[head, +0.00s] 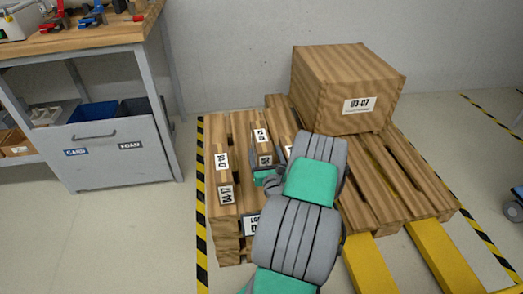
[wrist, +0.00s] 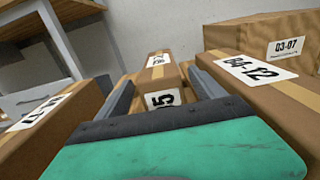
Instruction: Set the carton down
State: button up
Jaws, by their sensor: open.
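A small brown carton (head: 262,147) with white labels stands on the wooden pallet (head: 385,195), among other cartons. In the wrist view the carton (wrist: 157,73) sits between the two fingers of my gripper (wrist: 162,88), its label partly cut off by the palm. The fingers are spread, one on each side of it, with a gap visible at least on the left. My gripper (head: 266,178) is at the near end of the carton in the head view, mostly hidden by my wrist. The carton's underside is hidden.
A large crate labelled 03-07 (head: 345,88) stands at the back right. A workbench (head: 110,135) is at the left. The pallet's right front slats are bare.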

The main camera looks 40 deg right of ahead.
aim_at(262, 139)
jog(key=x, duration=0.6)
jog(key=shift+d+r, duration=0.1)
jog(key=shift+r, duration=0.25)
jog(key=shift+c, duration=0.2)
grip_shut()
jog(key=shift+r, duration=0.2)
dwell(0.3)
